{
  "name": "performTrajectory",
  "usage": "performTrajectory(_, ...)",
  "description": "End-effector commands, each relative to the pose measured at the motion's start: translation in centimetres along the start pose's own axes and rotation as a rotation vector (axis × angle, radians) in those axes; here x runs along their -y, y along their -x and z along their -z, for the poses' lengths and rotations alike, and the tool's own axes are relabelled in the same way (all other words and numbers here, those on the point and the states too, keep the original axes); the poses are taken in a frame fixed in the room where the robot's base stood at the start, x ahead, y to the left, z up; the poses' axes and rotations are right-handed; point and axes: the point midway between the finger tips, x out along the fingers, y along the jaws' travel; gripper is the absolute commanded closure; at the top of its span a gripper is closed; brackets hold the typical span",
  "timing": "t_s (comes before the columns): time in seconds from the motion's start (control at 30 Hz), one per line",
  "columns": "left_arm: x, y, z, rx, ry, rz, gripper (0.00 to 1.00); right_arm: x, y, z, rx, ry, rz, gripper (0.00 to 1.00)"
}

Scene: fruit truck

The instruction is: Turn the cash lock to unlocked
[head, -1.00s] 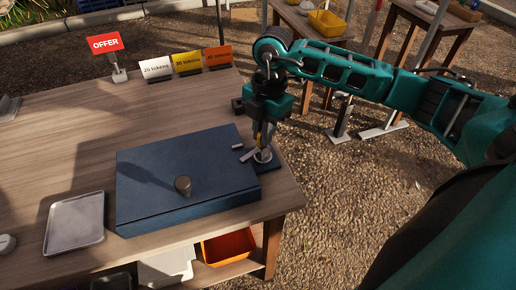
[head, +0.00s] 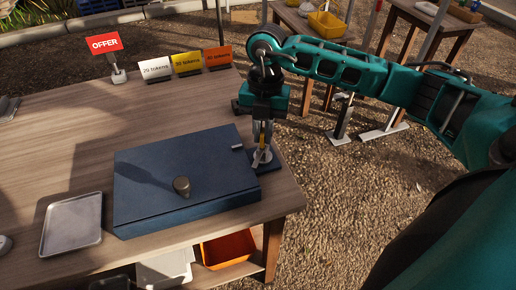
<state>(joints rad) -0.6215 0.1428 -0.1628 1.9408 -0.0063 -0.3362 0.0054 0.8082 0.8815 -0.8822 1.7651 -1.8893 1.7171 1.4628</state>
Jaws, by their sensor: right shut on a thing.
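The blue cash box (head: 150,195) lies closed on the wooden table, with a round dark knob (head: 182,186) on its lid. The cash lock (head: 265,165) is a round metal dial on a dark base plate, just right of the box. My right gripper (head: 262,153) points down over the lock and is shut on its handle, with the fingers hiding part of it. A small light tab (head: 238,147) shows at the box's right edge. My left gripper is not in view.
A metal tray (head: 72,224) lies left of the box. Token signs (head: 187,63) and a red OFFER sign (head: 104,43) stand at the table's back. An orange bin (head: 227,249) sits below the table. The table left of the box is mostly clear.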

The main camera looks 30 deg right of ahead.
Motion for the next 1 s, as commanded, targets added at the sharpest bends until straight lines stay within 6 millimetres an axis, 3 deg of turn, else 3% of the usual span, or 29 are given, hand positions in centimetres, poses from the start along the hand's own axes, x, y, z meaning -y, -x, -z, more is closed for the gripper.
performTrajectory(0.17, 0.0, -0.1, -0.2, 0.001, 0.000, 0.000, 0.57, 0.0, -0.1, 0.0, 0.001, 0.044, 0.005, 1.00)
performTrajectory(0.53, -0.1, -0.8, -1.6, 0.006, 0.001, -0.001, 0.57, 0.0, -0.1, 0.0, 0.001, 0.484, 0.059, 1.00)
performTrajectory(0.87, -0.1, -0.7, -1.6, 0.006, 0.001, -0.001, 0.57, 0.0, 0.0, 0.0, -0.001, 0.524, 0.064, 1.00)
performTrajectory(1.0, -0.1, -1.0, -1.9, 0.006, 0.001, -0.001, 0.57, 0.0, -0.1, 0.0, 0.001, 0.615, 0.075, 1.00)
